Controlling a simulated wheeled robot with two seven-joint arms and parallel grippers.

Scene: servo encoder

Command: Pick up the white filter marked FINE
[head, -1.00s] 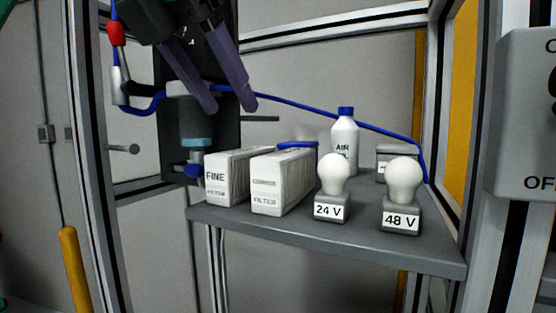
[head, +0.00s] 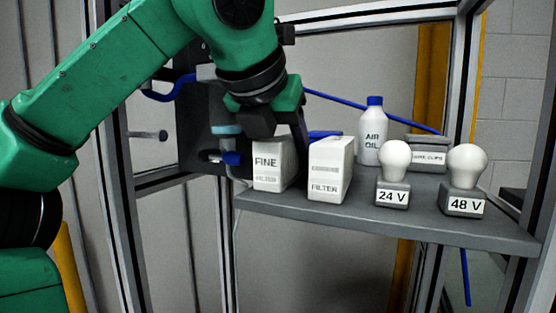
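The white filter marked FINE (head: 267,172) stands upright at the left end of the grey shelf (head: 400,225). My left gripper (head: 281,138) is over it from above, with a dark finger reaching down on its right side, between it and the second white filter (head: 330,172) marked FILTER. The gripper covers the top of the FINE filter. The other finger is not clearly seen, so whether the fingers press on the filter cannot be told. My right gripper is not in view.
A 24 V bulb (head: 393,175) and a 48 V bulb (head: 466,180) stand to the right on the shelf. An AIR OIL bottle (head: 372,135) and a grey box (head: 428,156) stand behind them. A blue hose (head: 350,107) crosses behind. Frame posts stand on both sides.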

